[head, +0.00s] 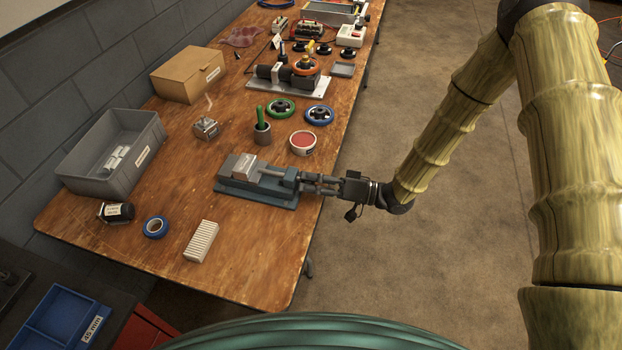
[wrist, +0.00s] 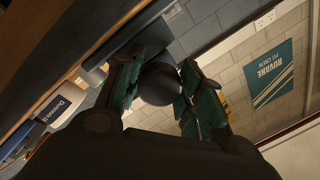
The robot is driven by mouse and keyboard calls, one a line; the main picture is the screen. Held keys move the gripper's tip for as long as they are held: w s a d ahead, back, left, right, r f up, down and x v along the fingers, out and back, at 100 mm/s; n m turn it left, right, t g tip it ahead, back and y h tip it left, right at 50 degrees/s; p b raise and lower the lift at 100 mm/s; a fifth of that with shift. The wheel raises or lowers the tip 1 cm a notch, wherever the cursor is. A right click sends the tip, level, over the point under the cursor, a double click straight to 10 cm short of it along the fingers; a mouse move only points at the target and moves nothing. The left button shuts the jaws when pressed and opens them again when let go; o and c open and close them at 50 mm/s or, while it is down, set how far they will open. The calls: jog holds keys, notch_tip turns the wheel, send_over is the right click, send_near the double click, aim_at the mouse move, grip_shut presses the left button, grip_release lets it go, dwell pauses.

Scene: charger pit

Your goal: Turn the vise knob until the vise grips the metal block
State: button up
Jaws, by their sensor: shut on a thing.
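The vise (head: 257,188) is blue-grey and lies on the wooden table near its right edge. The metal block (head: 244,167) sits at the vise's left end, by the jaws; whether a gap is left between them is too small to tell. My gripper (head: 318,185) reaches in from the right at the vise's screw end. In the wrist view, a dark round knob (wrist: 161,84) is between the two fingers, and my gripper (wrist: 160,88) is shut on it. In the head view the fingers largely hide the knob.
A white ribbed block (head: 201,241), blue tape (head: 155,227) and a grey bin (head: 112,165) are to the left. Open floor lies right of the table.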

jog(key=m+p, duration=0.1)
jog(key=m, duration=0.4)
jog(key=shift+r+t, duration=0.1)
jog(key=shift+t, duration=0.2)
jog(key=m+p, duration=0.1)
jog(key=m, duration=0.4)
jog(key=shift+t, duration=0.4)
jog(key=m, duration=0.5)
jog(key=shift+r+t+p, duration=0.1)
jog(key=shift+t+p, duration=0.3)
jog(key=shift+m+t+p, duration=0.3)
jog(key=shift+m, duration=2.2)
jog(key=o, duration=1)
